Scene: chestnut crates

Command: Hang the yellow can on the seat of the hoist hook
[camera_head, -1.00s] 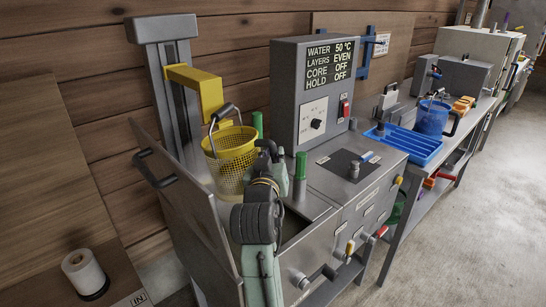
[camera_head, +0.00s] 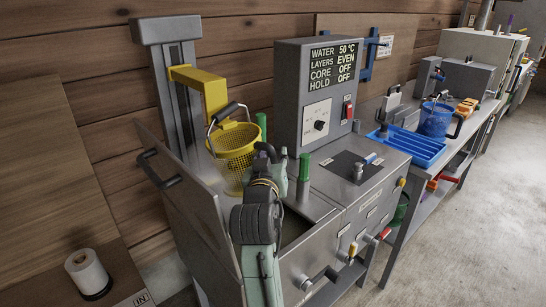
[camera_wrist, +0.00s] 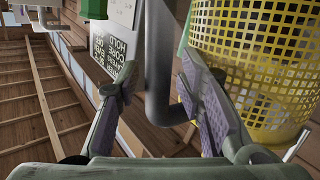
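The yellow can (camera_head: 235,147) is a perforated bucket with a raised bail and a dark grip. It is upright below the yellow hoist arm (camera_head: 203,87); its mesh wall fills the right of the wrist view (camera_wrist: 255,50). I cannot make out the hook's seat, or whether the bail rests on it. My gripper (camera_head: 268,152) is just right of the can. In the wrist view its open fingers (camera_wrist: 158,75) straddle a grey bent bar (camera_wrist: 158,50) beside the can, perhaps its side handle. A gap shows on the bar's left; contact on the right is unclear.
A grey column (camera_head: 172,70) carries the hoist arm. A raised lid (camera_head: 180,185) stands left of the bath. A control box (camera_head: 317,95) and a green-topped post (camera_head: 304,167) stand close to the right of my gripper. A blue tray (camera_head: 408,147) is farther right.

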